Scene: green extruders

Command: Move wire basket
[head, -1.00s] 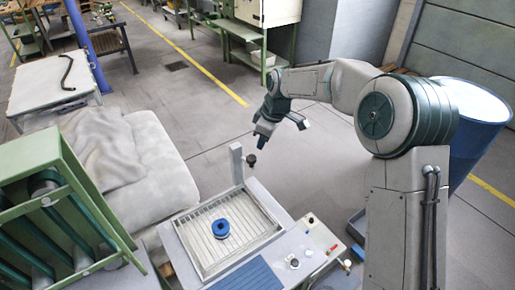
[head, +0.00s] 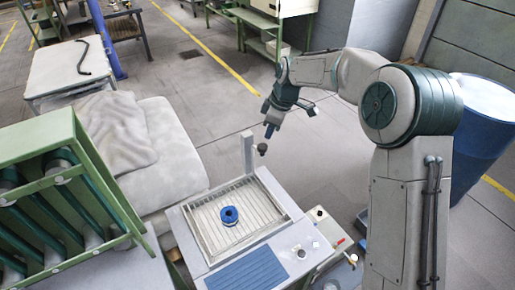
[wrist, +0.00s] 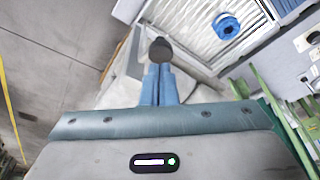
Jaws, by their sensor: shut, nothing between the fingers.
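The wire basket (head: 258,205) looks like a shallow rectangular metal tray with a ribbed or wire bottom. It sits on top of a grey machine, and a blue ring (head: 229,215) lies in it. The basket also shows in the wrist view at the top (wrist: 183,18), partly cut off, with the blue ring (wrist: 227,27).
The grey machine has a control panel (head: 300,252) and a blue ribbed mat (head: 247,274) in front. A green rack with rollers (head: 60,195) stands left, beside a cloth-covered pallet (head: 160,150). A blue barrel (head: 485,120) stands right. Open floor lies behind the machine.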

